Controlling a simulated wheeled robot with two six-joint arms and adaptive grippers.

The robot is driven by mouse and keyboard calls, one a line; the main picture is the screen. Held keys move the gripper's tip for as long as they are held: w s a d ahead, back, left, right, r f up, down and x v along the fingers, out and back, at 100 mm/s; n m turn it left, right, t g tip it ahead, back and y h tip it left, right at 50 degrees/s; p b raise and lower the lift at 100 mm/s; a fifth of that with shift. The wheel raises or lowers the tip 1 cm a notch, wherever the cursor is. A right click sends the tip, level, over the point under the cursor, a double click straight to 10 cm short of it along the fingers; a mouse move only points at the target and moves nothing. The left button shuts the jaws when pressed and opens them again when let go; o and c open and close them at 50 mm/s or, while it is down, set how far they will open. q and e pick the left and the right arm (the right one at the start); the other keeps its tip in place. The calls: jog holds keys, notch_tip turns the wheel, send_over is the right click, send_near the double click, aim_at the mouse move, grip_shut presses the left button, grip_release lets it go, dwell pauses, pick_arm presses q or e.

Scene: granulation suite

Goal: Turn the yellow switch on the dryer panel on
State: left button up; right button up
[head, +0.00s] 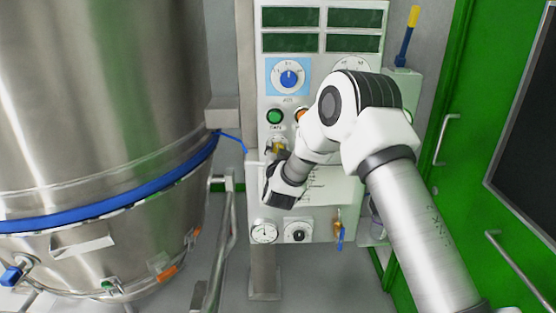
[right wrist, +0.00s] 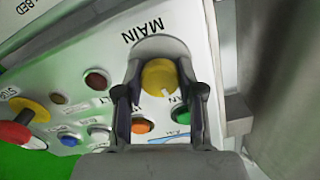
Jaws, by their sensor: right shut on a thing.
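The yellow switch (right wrist: 159,76) is a round knob under the upside-down word MAIN in the right wrist view, with a pale mark on its face. My right gripper (right wrist: 160,92) is shut on it, one finger on each side. In the head view the yellow switch (head: 278,147) is mostly covered by my right gripper (head: 276,151), at the left part of the dryer panel (head: 321,227). Whether the switch stands at on or off is hard to read. My left gripper is in neither view.
A blue dial (head: 289,78), a green button (head: 275,116) and dark displays are above the switch. A gauge (head: 264,231) is below. A steel vessel (head: 95,110) with a blue band stands left. A green door (head: 478,150) with handles is right.

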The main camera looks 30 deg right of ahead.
jog(key=m+b, duration=0.1)
jog(key=b, duration=0.1)
jog(key=m+b, duration=0.4)
jog(key=shift+f, duration=0.25)
jog(key=shift+r+m+b, duration=0.2)
jog(key=shift+m+b, duration=1.15)
jog(key=shift+m, duration=0.05)
jog(key=o, duration=1.2)
jog(key=shift+c, duration=0.2)
jog(key=v, duration=1.2)
